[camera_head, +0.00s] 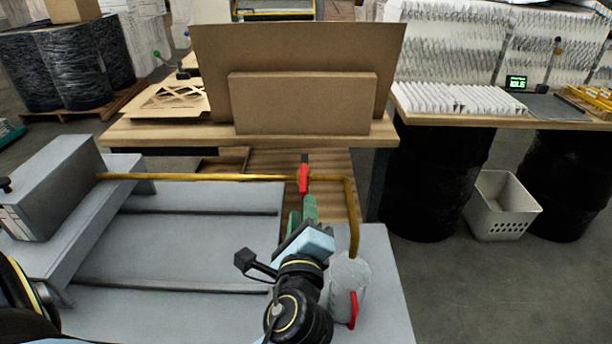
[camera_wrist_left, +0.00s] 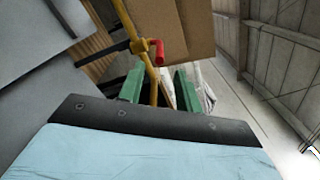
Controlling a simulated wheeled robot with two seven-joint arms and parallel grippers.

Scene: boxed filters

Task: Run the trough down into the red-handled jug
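A brass pipe (camera_head: 225,178) runs from a grey box-like body (camera_head: 50,185) on the left, then bends down at the right. Its lower end meets the mouth of a clear jug (camera_head: 347,272) with a red handle (camera_head: 353,310); no liquid stream shows. A red lever (camera_head: 303,176) sits on the pipe, crosswise to it, and also shows in the left wrist view (camera_wrist_left: 156,52). My left gripper (camera_head: 303,212) has green fingers, spread apart and empty, just short of the lever. Which part is the trough is unclear. My right gripper is not in view.
The grey bench (camera_head: 385,270) carries the jug near its right edge. Behind it, a wooden table (camera_head: 150,131) holds cardboard boxes (camera_head: 302,103). A white crate (camera_head: 500,205) stands on the floor at right between black drums. Floor right of the bench is clear.

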